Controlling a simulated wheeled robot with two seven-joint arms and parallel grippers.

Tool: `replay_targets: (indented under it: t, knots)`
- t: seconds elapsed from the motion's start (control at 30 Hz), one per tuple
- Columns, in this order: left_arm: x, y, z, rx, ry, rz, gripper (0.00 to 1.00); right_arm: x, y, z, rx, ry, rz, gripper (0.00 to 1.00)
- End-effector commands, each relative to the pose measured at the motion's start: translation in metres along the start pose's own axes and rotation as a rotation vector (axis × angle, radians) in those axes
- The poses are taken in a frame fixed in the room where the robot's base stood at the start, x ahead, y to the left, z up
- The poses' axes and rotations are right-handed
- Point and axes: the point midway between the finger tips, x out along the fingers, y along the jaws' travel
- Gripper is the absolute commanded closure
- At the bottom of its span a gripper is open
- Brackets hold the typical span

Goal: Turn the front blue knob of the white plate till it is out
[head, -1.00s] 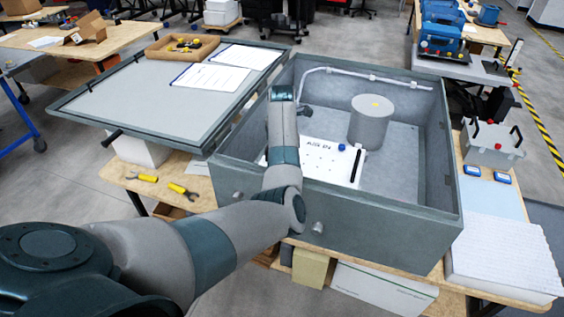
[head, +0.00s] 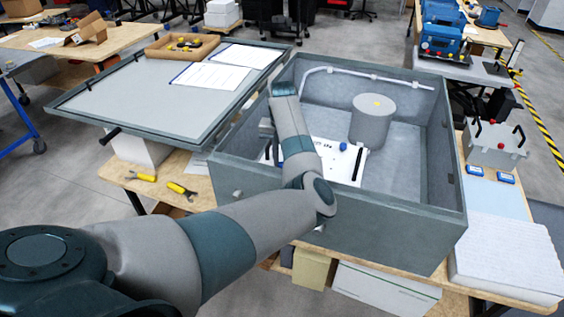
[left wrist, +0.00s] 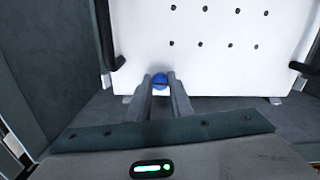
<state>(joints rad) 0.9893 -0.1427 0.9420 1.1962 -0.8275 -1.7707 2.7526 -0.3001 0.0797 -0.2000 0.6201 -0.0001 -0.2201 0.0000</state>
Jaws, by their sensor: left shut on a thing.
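The white plate (head: 345,172) lies inside the grey open box, partly hidden by my left arm. It fills the top of the left wrist view (left wrist: 225,22), with rows of dark holes. A blue knob (left wrist: 160,79) sits at its near edge there, between the two fingertips of my left gripper (left wrist: 161,83), which is shut on it. In the head view my arm hides this knob and the fingertips. Another blue knob (head: 343,146) shows on the plate's far side. I cannot tell how far the gripped knob is turned. My right gripper is not in view.
The grey box (head: 400,222) has high walls around the plate. A grey cylinder (head: 371,122) stands behind the plate, and a white pipe (head: 345,72) runs along the back wall. Black handles flank the plate. The lid (head: 130,88) lies at left with papers and a tray.

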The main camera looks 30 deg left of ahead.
Motion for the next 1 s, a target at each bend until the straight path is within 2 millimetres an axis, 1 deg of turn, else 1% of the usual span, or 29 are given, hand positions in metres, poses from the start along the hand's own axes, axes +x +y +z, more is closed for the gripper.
replay_targets:
  t: [0.03,0.27,0.6,0.63,0.67,0.7,1.0]
  knots:
    - [0.0074,-0.0019,-0.0043,-0.014,0.014,-0.004,1.0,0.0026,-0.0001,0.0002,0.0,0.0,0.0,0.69]
    - [0.0067,-0.0012,-0.0045,-0.061,0.015,-0.002,1.0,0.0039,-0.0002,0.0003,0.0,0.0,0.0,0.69]
    - [0.0064,-0.0011,-0.0044,-0.064,0.014,-0.002,1.0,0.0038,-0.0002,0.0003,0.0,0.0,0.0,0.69]
    - [0.0064,-0.0011,-0.0044,-0.063,0.014,-0.002,0.78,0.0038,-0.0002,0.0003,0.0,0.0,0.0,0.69]
    - [0.0064,-0.001,-0.0043,-0.063,0.014,-0.002,0.71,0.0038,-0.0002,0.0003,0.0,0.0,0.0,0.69]
    - [0.006,-0.0008,-0.004,-0.064,0.013,-0.002,0.62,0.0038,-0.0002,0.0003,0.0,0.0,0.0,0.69]
    - [0.0022,-0.0002,-0.0016,-0.064,0.005,0.0,0.61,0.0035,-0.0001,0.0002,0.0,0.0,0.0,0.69]
